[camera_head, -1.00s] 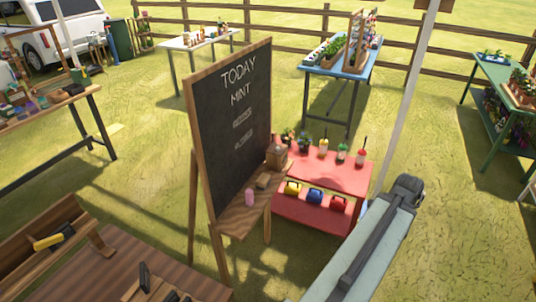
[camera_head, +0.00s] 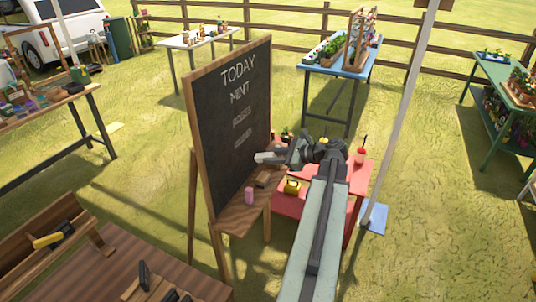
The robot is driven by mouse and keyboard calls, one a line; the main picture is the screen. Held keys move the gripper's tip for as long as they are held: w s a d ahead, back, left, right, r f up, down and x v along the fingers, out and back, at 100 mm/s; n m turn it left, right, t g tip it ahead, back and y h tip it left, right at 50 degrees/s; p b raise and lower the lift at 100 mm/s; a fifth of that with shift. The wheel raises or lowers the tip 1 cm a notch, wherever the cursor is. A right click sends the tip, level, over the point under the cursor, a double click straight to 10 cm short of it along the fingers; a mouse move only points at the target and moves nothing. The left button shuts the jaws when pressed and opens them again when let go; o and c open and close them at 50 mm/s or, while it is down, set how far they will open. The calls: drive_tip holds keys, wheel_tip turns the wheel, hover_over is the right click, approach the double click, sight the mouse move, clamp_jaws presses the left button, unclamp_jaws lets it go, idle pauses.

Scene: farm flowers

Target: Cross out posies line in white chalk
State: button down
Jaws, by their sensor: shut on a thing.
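The chalkboard (camera_head: 215,140) stands upright in a wooden easel at the centre. It bears "TODAY" and "MINT" in white, and two fainter lines below, one (camera_head: 242,117) above the other (camera_head: 243,137). Both are too blurred to read, so I cannot tell which says posies. My gripper (camera_head: 262,157) is at the board's lower right, shut on a small pale piece that looks like the white chalk. I cannot tell whether it touches the board. A pink piece (camera_head: 249,196) stands on the easel's ledge (camera_head: 232,217), below my gripper.
A brown block (camera_head: 263,180) lies on the ledge. Behind my arm is a red bench (camera_head: 358,178) with pots, bottles and a yellow can (camera_head: 292,187). A grey pole (camera_head: 399,120) rises to the right. A wooden table (camera_head: 110,270) fills the lower left. Grass left of the easel is open.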

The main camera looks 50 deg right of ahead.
drive_tip(key=shift+w+a+r+t, duration=0.2)
drive_tip(key=shift+w+r, duration=0.1)
drive_tip(key=shift+w, duration=0.15)
drive_tip(key=shift+w+a+r+t, duration=0.1)
drive_tip(key=shift+w+a+r, duration=0.05)
drive_tip(key=shift+w+r, duration=0.2)
drive_tip(key=shift+w+a, duration=0.25)
drive_tip(key=shift+w, duration=0.7)
drive_tip(key=shift+w+a, duration=0.2)
drive_tip(key=shift+w, duration=0.8)
drive_tip(key=shift+w+a, duration=0.25)
drive_tip(key=shift+w, duration=0.7)
drive_tip(key=shift+w+a, duration=0.15)
drive_tip(key=shift+w, duration=0.55)
drive_tip(key=shift+w+d, duration=0.15)
drive_tip(key=shift+d, duration=0.65)
drive_tip(key=shift+w+d, duration=0.15)
drive_tip(key=shift+d, duration=0.65)
drive_tip(key=w+d, duration=0.2)
drive_tip(key=d, duration=0.7)
drive_tip(key=shift+w+d, duration=0.15)
drive_tip(key=shift+w, duration=0.15)
drive_tip(key=shift+d, duration=0.1)
drive_tip(key=d, duration=0.3)
drive_tip(key=shift+w, duration=0.3)
